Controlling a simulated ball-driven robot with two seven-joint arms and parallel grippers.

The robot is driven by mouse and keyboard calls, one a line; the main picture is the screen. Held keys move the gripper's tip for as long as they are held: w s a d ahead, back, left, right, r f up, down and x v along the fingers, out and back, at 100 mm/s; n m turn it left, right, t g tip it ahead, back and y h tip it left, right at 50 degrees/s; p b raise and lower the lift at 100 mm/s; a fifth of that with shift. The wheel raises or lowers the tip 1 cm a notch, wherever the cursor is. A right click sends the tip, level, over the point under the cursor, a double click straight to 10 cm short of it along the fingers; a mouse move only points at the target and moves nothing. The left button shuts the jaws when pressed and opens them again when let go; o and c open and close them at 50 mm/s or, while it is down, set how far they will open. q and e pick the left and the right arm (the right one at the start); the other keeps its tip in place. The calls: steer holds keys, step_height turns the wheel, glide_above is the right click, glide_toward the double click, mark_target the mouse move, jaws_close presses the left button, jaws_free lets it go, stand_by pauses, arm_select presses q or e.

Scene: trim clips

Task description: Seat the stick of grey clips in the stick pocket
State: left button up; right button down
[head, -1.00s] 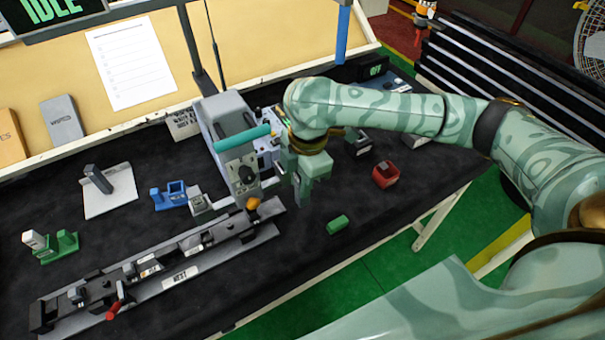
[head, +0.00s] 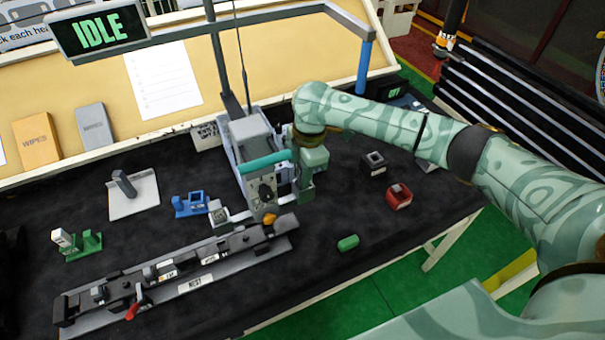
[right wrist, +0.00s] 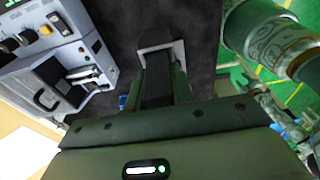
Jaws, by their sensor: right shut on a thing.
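My right gripper (head: 304,192) is beside the right side of the grey machine (head: 254,138), low over the black table. In the right wrist view its fingers (right wrist: 163,92) are shut on a dark, long piece with a light grey, U-shaped end (right wrist: 160,46). I take this to be the stick of grey clips (right wrist: 157,80). In the head view the held piece is mostly hidden by the gripper. I cannot tell for certain which opening is the stick pocket. The machine's open front bay (right wrist: 62,82) shows left of the fingers in the right wrist view. My left gripper is not identifiable.
A long rail fixture (head: 185,268) with an orange knob lies in front of the machine. A blue holder (head: 190,204), a green holder (head: 86,243) and a grey stand (head: 133,195) are left. A dark block (head: 374,163), red block (head: 399,197) and green piece (head: 347,243) are right.

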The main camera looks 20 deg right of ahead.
steer(key=shift+f, duration=0.2)
steer(key=c, duration=1.2)
jaws_free()
steer(key=r, duration=0.4)
steer(key=d+r+p, duration=0.1)
steer(key=r, duration=0.3)
steer(key=r+p, duration=0.1)
steer(key=r, duration=0.3)
steer(key=shift+w+d+r, duration=0.1)
steer(key=shift+d, duration=0.15)
